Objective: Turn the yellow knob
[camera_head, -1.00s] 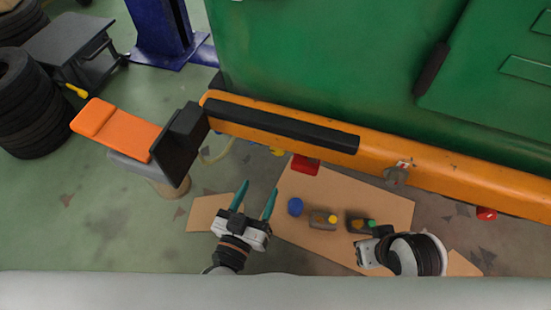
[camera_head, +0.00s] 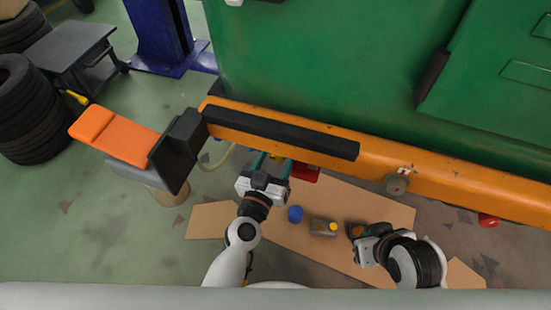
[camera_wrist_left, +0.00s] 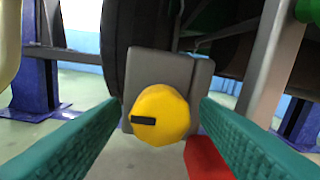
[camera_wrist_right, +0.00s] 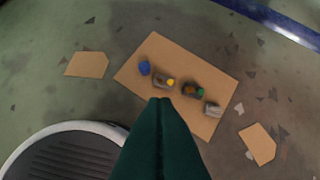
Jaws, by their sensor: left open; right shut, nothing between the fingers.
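The yellow knob (camera_wrist_left: 161,113) is round with a dark bar mark on its face. It sits on a grey plate (camera_wrist_left: 190,72) under the vehicle in the left wrist view. My left gripper (camera_wrist_left: 160,128) is open, with one teal finger on each side of the knob and gaps between them. In the head view my left gripper (camera_head: 267,165) reaches to the orange beam's lower edge and the knob is hidden. My right gripper (camera_wrist_right: 163,102) is shut and empty, above the floor in the right wrist view; in the head view its fingers are hard to make out.
The orange beam (camera_head: 440,180) and green body (camera_head: 320,60) stand ahead. A red block (camera_head: 306,173) is right of my left gripper. An orange ramp pad (camera_head: 115,137) stands left.

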